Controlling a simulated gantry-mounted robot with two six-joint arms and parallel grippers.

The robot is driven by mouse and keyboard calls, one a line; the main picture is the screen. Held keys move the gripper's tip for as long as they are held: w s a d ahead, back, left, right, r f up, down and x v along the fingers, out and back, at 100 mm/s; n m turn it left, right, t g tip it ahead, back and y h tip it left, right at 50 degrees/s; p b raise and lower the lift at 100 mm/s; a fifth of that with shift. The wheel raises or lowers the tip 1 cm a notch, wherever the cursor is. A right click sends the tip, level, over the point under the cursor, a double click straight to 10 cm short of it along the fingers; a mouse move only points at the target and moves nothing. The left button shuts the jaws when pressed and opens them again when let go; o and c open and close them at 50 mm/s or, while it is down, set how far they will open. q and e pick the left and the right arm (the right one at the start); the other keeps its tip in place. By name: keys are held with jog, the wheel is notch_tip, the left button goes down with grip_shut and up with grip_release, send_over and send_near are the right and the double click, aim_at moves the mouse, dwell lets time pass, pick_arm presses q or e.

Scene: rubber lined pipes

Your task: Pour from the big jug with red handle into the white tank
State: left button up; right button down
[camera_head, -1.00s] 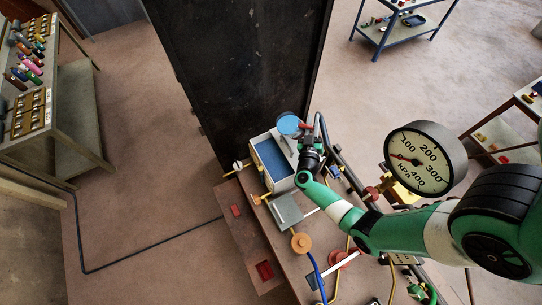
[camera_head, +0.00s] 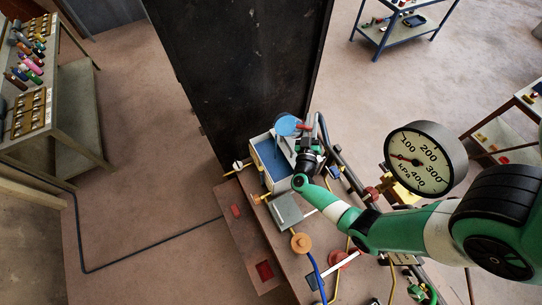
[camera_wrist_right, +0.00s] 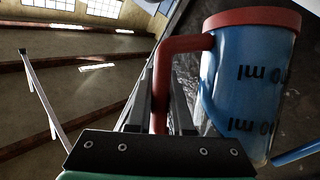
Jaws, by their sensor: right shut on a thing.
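The big jug (camera_head: 287,125) has a red handle and red rim and holds blue contents. In the head view it is at the far end of the white tank (camera_head: 281,184), above or beside its far right corner, and looks tilted toward the left. My right gripper (camera_head: 303,131) is shut on its red handle. The right wrist view shows the handle between the fingers (camera_wrist_right: 165,80) and the jug (camera_wrist_right: 245,80) with dark volume marks. The tank is an open box with blue inside. I cannot see a stream clearly. My left gripper is out of view.
A tall dark panel (camera_head: 240,70) stands just behind the tank. A round pressure gauge (camera_head: 425,158) and dark pipes are to the right. A grey box (camera_head: 286,209) and an orange round part (camera_head: 301,243) sit in front of the tank. Open floor lies to the left.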

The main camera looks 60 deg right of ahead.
aim_at(297, 127)
jog(key=shift+w+a+r+h+b, duration=0.1)
jog(key=shift+a+r+h+b, duration=0.1)
jog(key=shift+h+b, duration=0.25)
dwell(0.6)
jog(key=shift+w+a+r+n+h+b, duration=0.1)
jog(key=shift+a+n+h+b, duration=0.2)
jog(key=shift+h+b, duration=0.6)
jog(key=shift+a+n+h+b, duration=0.25)
jog(key=shift+n+b, duration=0.15)
jog(key=shift+b, duration=1)
dwell(0.8)
jog(key=shift+w+a+n+t+h+b, duration=0.1)
jog(key=shift+a+n+t+h+b, duration=0.35)
jog(key=shift+b, duration=0.6)
jog(key=shift+w+a+n+t+h+b, duration=0.15)
jog(key=shift+n+t+h+b, duration=0.15)
jog(key=shift+h+b, duration=0.55)
dwell(2.0)
